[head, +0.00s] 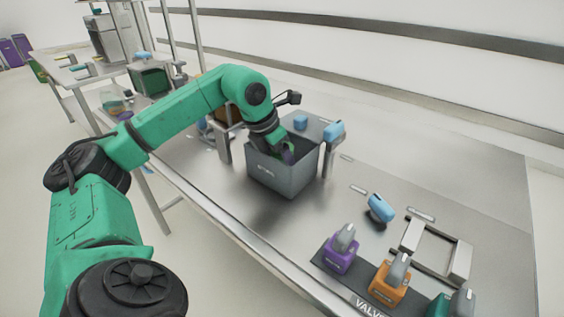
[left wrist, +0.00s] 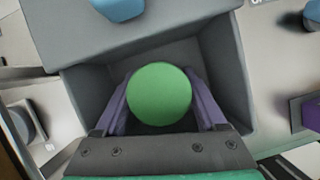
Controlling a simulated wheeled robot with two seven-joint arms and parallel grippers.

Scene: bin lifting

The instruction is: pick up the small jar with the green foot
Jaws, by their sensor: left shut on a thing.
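The small jar shows as a round green face (left wrist: 159,94) between the two purple fingers in the left wrist view; the rest of it is hidden. My left gripper (left wrist: 160,100) is shut on it, inside the grey bin. In the head view the gripper (head: 287,156) reaches down into the grey bin (head: 282,176), and a bit of green shows beside its fingers. The bin walls (left wrist: 225,60) surround the fingers in the left wrist view. My right gripper is not in view.
Blue pieces (head: 300,122) (head: 333,131) are at the bin's far and right sides, near grey uprights (head: 326,160). A blue-topped item (head: 380,208) and a metal frame (head: 435,249) lie to the right. Purple (head: 341,255) and orange (head: 389,284) valve blocks stand near the table's front edge.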

